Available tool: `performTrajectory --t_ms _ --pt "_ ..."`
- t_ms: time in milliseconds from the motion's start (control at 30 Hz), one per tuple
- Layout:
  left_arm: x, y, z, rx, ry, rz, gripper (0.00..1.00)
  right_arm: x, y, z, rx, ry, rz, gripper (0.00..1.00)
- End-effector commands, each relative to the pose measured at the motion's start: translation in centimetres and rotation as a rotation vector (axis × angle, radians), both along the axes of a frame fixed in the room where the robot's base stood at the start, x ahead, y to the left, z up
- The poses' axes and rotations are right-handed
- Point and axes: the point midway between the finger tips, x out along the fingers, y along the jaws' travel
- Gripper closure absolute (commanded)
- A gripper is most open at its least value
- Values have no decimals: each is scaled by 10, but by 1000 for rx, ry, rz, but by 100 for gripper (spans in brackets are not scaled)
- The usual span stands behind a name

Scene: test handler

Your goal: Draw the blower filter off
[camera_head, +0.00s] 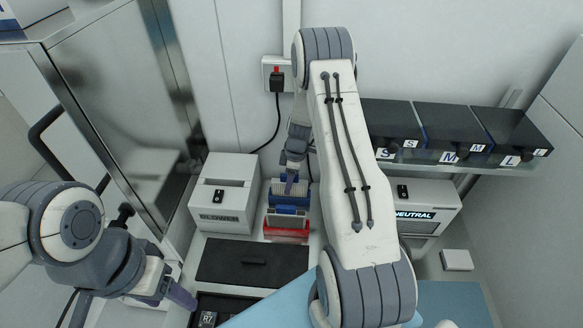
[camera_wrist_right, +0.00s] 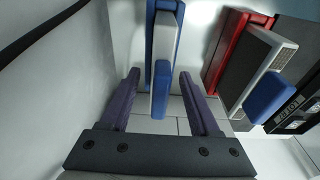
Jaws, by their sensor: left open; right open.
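The blower (camera_head: 222,216) is a white box labelled BLOWER with a black switch on top. Beside it stand a blue holder (camera_head: 287,201) and a red holder (camera_head: 287,235). In the right wrist view, a grey panel with a blue tab (camera_wrist_right: 161,92) stands at the blue holder (camera_wrist_right: 178,60). My right gripper (camera_head: 290,184) is open around this tab, with one purple finger on each side. A second grey panel with a blue tab (camera_wrist_right: 267,97) is by the red holder (camera_wrist_right: 237,50). I cannot tell which panel is the blower filter. My left gripper (camera_head: 178,296) is open at lower left.
A white NEUTRAL box (camera_head: 425,205) stands right, under a shelf with black bins (camera_head: 455,130) marked S, M, L. My right arm hides the middle.

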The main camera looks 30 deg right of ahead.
Motion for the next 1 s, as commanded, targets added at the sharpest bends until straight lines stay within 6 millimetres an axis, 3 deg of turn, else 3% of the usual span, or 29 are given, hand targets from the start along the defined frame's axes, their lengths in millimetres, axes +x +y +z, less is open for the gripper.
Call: performTrajectory --t_ms 200,500,667,1000 --pt "0 0 6 0 0 -1 38 2 2 -16 -1 -1 0 38" --pt "0 0 6 0 0 -1 38 2 2 -18 -1 -2 0 38" --pt "0 0 6 0 0 -1 38 2 2 -18 -1 -1 0 99" --pt "0 0 6 0 0 -1 38 2 2 -16 -1 -2 0 100"
